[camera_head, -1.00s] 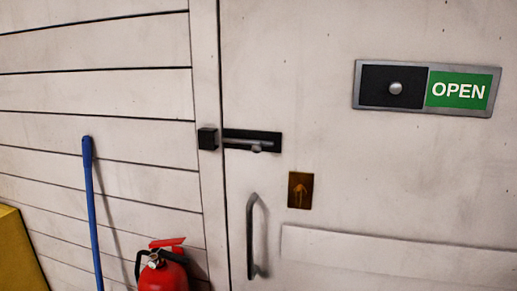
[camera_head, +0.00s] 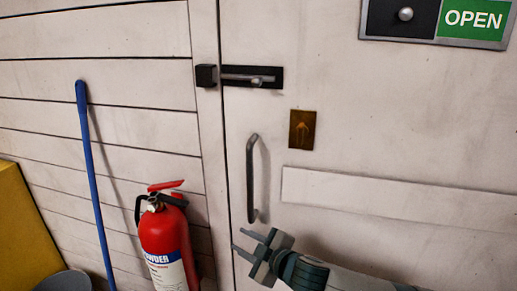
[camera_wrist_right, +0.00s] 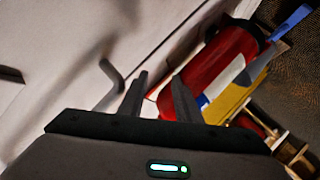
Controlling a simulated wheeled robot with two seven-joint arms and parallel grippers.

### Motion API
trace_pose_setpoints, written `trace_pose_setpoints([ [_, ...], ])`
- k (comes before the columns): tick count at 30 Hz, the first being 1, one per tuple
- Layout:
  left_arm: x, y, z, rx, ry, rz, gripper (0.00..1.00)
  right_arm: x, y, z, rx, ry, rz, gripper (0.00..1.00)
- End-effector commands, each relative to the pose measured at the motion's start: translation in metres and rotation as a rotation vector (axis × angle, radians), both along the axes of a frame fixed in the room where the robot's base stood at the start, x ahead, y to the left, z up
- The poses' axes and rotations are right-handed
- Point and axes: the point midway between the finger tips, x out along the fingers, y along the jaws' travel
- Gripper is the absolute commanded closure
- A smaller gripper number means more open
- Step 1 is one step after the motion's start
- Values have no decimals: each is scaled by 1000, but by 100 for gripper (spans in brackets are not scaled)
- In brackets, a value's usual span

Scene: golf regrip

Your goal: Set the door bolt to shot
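The door bolt (camera_head: 252,77) is a dark plate with a grey rod and a small knob (camera_head: 257,82), on the door's left edge in the head view. A black keeper block (camera_head: 206,75) is on the frame to its left. I cannot tell whether the rod's tip enters the keeper. My right gripper (camera_head: 239,240) is open and empty, below the door handle and well below the bolt, pointing left. In the right wrist view its two fingers (camera_wrist_right: 160,85) stand apart with nothing between them. The bolt does not show there. My left gripper is not in view.
A grey door handle (camera_head: 251,178) sits between bolt and gripper; it also shows in the wrist view (camera_wrist_right: 112,76). A red fire extinguisher (camera_head: 166,240) and a blue pole (camera_head: 94,170) stand left. An OPEN sign (camera_head: 473,20) and brown plate (camera_head: 302,129) are on the door.

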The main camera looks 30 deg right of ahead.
Motion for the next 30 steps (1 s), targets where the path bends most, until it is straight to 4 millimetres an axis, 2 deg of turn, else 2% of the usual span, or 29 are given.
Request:
trace_pose_setpoints([
  [1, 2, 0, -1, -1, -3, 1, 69, -6, 5, 20, -16, -29, 21, 70],
  [3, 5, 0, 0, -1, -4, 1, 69, -15, 11, 46, -37, -65, 46, 70],
  [7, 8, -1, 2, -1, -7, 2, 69, -20, 15, 89, -82, -135, 93, 70],
  [11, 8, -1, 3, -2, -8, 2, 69, -16, 13, 128, -140, -209, 147, 70],
  [20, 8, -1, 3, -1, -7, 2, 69, -14, -1, 219, -303, -367, 272, 70],
  [26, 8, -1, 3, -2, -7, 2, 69, -25, -14, 271, -413, -436, 334, 70],
  [30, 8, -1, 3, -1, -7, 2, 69, -39, -27, 309, -500, -473, 367, 70],
])
